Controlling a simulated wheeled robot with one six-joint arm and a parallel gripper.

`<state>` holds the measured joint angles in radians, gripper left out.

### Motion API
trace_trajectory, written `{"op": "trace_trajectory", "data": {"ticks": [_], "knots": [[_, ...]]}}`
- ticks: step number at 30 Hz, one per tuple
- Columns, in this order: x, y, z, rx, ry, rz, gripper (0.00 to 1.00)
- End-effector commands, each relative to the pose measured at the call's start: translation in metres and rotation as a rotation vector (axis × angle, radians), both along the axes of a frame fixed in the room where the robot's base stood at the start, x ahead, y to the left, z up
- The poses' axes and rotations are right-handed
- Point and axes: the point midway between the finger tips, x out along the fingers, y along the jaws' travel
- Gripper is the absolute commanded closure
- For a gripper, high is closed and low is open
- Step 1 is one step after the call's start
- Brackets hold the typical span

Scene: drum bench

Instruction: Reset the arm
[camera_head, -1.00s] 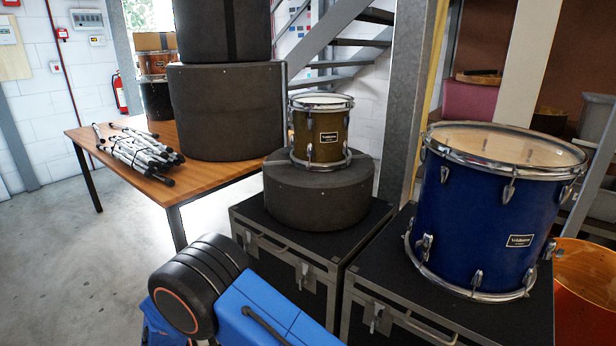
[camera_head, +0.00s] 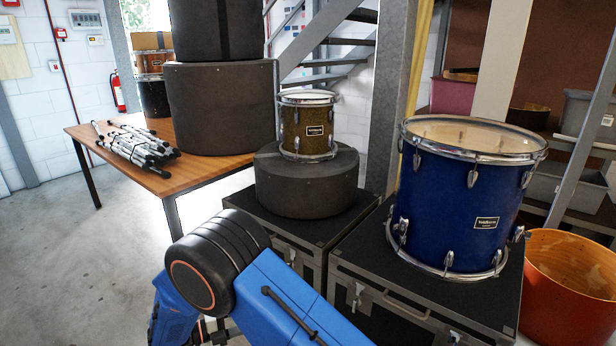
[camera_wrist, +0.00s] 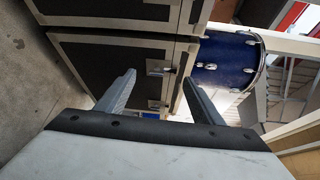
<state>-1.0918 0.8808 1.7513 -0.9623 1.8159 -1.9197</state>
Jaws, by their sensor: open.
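My gripper (camera_wrist: 158,100) shows in the wrist view with its two fingers spread apart and nothing between them. It faces the black flight cases with metal edges. In the head view only my blue arm shows at the bottom, and the gripper is out of sight there. A blue drum (camera_head: 455,205) stands upright on the right flight case (camera_head: 365,285); it also shows in the wrist view (camera_wrist: 225,60), beyond the right finger. The gripper is apart from the drum.
A small olive drum (camera_head: 307,128) sits on a round dark case (camera_head: 305,182) on the left flight case (camera_head: 270,228). An orange drum shell (camera_head: 570,290) stands at right. A wooden table (camera_head: 190,177) holds metal stands (camera_head: 135,146) and big round cases (camera_head: 222,105). Floor at left is clear.

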Motion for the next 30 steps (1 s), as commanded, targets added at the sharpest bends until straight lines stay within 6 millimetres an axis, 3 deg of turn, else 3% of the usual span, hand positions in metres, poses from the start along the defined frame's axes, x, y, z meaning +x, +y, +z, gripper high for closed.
{"op": "trace_trajectory", "data": {"ticks": [10,19,30], "knots": [[0.017,-0.057,0.047,0.192,-0.119,-0.142,0.39],[0.022,-0.141,0.105,0.452,-0.329,-0.373,0.39],[0.002,-0.237,0.162,0.73,-0.636,-0.695,0.39]]}}
